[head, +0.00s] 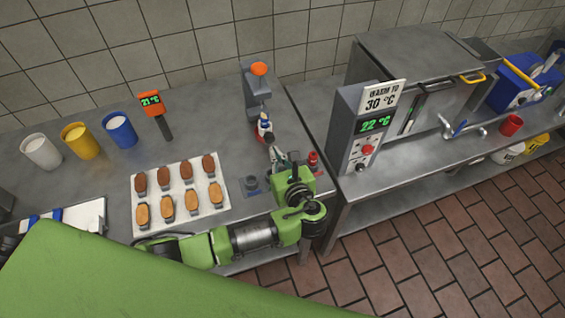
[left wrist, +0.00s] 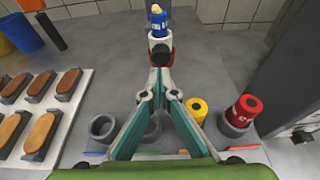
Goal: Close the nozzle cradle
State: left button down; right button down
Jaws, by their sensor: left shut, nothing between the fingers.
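A grey stand with an orange knob (head: 257,88) stands at the back of the counter. At its foot, a blue and white nozzle (left wrist: 160,24) with a pale tip stands upright. It also shows in the head view (head: 264,124). The red nozzle cradle (left wrist: 171,57) shows at the nozzle's base; I cannot tell how far it is closed. My left gripper (left wrist: 160,76) is shut and empty, its fingertips right in front of the cradle and partly hiding it. I cannot tell whether they touch. In the head view the left gripper (head: 272,150) reaches toward the stand's foot. My right gripper is not in view.
A red nozzle (left wrist: 243,110) and a yellow nozzle (left wrist: 197,109) sit in grey holders near the gripper; other holders (left wrist: 102,127) look empty. A tray of biscuits (head: 150,163) lies left. Cups (head: 120,130) and a thermometer (head: 152,105) stand behind. A warming machine (head: 350,130) is right.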

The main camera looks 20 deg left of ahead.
aim_at(269, 138)
pick_arm(q)
jog(key=shift+w+a+r+p, duration=0.15)
jog(key=shift+w+a, duration=0.2)
jog(key=shift+w, duration=0.15)
jog(key=shift+w+a+r+p, duration=0.15)
jog(key=shift+w+a, duration=0.15)
jog(key=shift+w, duration=0.2)
jog(key=shift+w+a+f, duration=0.1)
jog(key=shift+f, duration=0.05)
jog(key=shift+w+a, duration=0.45)
jog(key=shift+w, duration=0.25)
jog(key=shift+w+a, duration=0.45)
jog(key=shift+w, duration=0.2)
jog(key=shift+s, duration=0.1)
